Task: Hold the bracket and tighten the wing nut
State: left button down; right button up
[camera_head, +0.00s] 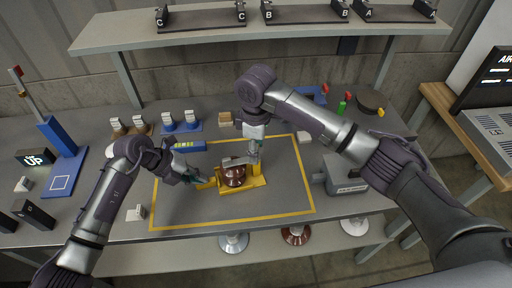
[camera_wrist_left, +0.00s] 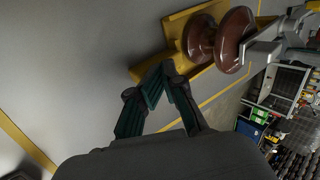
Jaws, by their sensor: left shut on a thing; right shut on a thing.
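A yellow bracket (camera_head: 226,190) stands on the table and cradles a brown ribbed insulator (camera_head: 235,178); a light metal strip (camera_head: 238,161) crosses the insulator's top. My left gripper (camera_head: 207,183) is shut on the bracket's left end. In the left wrist view its fingertips (camera_wrist_left: 167,67) meet at the near edge of the bracket (camera_wrist_left: 145,69), beside the insulator (camera_wrist_left: 232,38). My right gripper (camera_head: 254,151) points down at the bracket's right side, shut on a small part there, which seems to be the wing nut. The fingers hide the wing nut itself.
A yellow outline (camera_head: 232,226) on the grey table surrounds the work. A grey vise-like block (camera_head: 345,182) stands at the right. A shelf (camera_head: 260,33) runs above.

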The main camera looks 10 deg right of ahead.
pick_arm(q)
jog(key=shift+s+f, duration=0.1)
jog(key=shift+f, duration=0.1)
pick_arm(e)
jog(key=m, duration=0.6)
jog(key=shift+m, duration=0.3)
jog(key=m, duration=0.6)
jog(key=o, duration=1.2)
jog(key=shift+c, duration=0.2)
notch_tip(320, 180, up, 12)
